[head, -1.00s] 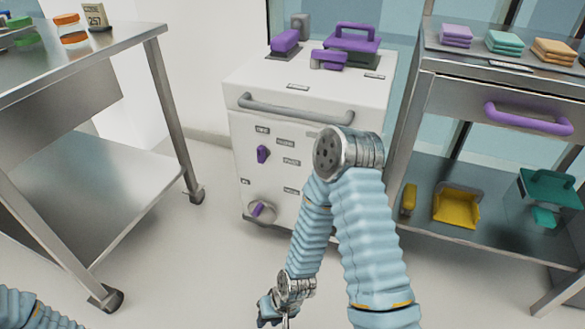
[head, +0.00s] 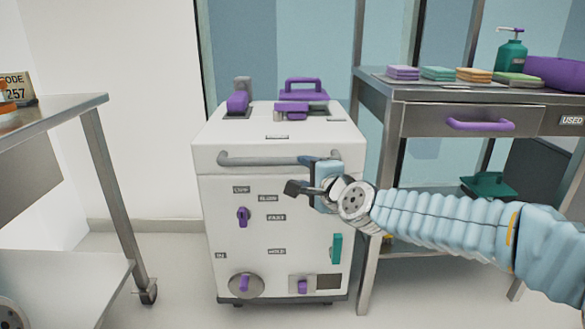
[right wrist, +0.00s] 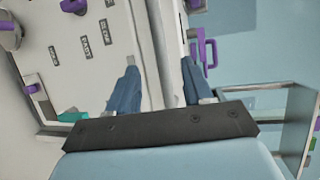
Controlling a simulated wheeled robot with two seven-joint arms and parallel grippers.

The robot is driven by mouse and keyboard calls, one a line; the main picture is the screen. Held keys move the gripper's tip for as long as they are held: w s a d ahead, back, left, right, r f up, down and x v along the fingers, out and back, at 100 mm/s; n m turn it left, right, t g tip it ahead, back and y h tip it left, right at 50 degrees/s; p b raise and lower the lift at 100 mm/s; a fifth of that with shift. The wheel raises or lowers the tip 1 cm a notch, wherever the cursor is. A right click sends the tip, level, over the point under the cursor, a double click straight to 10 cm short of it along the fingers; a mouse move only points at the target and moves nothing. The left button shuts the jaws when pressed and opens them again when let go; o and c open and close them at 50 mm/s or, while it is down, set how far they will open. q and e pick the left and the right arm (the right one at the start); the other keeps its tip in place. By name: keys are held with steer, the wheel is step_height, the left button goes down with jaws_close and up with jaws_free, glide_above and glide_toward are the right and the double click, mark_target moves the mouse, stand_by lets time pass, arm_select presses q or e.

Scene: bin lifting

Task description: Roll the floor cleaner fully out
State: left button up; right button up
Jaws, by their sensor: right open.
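The floor cleaner (head: 300,215) is a white boxy machine in the middle of the head view, standing upright on the floor. A grey bar handle (head: 262,160) runs across its upper front. My right gripper (head: 303,176) is open at the right end of this handle. In the right wrist view, its two blue fingers (right wrist: 160,85) point at the machine, with the handle's grey bar appearing to run between them. I cannot tell whether either finger touches it. My left gripper is not in view.
A steel table (head: 65,118) stands at the left. A steel cart (head: 385,120) with folded cloths and a purple-handled drawer stands close to the cleaner's right side. The floor (head: 175,285) between the left table and cleaner is clear. A wall and glass panels are behind.

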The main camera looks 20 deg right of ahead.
mark_target(285, 163)
steer(key=x, duration=1.3)
steer(key=shift+w+f, duration=0.1)
jaws_close()
